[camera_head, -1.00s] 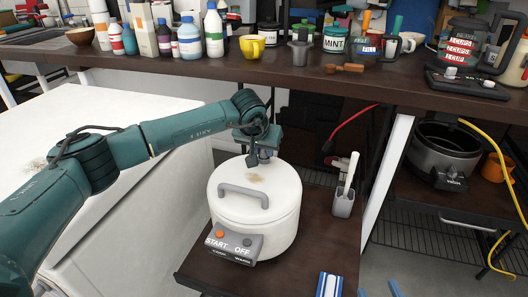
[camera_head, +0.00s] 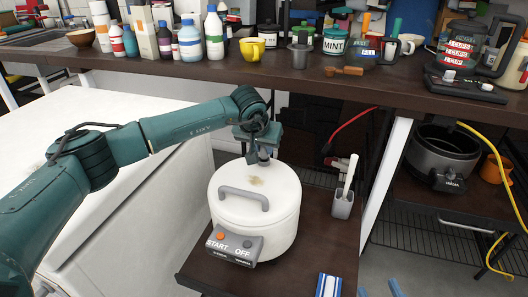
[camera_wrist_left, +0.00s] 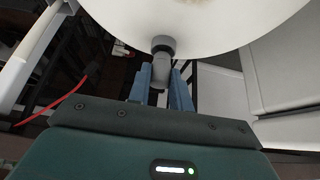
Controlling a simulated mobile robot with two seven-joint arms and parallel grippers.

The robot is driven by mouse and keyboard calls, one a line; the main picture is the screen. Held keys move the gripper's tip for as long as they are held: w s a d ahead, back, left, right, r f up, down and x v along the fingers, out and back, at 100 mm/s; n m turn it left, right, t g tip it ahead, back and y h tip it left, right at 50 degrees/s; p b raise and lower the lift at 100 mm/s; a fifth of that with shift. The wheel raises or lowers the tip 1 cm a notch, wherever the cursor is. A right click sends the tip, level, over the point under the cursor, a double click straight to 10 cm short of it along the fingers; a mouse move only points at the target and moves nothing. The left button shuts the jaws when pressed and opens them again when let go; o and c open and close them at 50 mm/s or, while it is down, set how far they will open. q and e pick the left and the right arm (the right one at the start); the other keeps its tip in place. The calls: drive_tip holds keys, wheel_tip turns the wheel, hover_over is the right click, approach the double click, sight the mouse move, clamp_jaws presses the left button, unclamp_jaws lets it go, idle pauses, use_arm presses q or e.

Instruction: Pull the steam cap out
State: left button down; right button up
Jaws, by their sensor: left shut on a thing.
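The steam cap (camera_wrist_left: 162,68) is a small grey cylinder with a wider round end, at the rim of the white cooker (camera_head: 270,236). In the left wrist view its wide end touches or nearly touches the white lid. My left gripper (camera_wrist_left: 163,84) has its two blue fingers on either side of the cap's narrower part and is shut on it. In the head view my left gripper (camera_head: 264,158) is at the far edge of the lid, and the cap is mostly hidden there.
The cooker stands on a low brown table (camera_head: 317,225), with a lid handle (camera_head: 245,198) and front buttons. A grey holder with utensils (camera_head: 343,206) stands to its right. A crowded counter (camera_head: 300,75) runs behind and above. A white surface (camera_head: 110,125) lies left.

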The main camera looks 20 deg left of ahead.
use_arm(q)
drive_tip(key=shift+r+p, duration=1.05)
drive_tip(key=shift+r, duration=0.6)
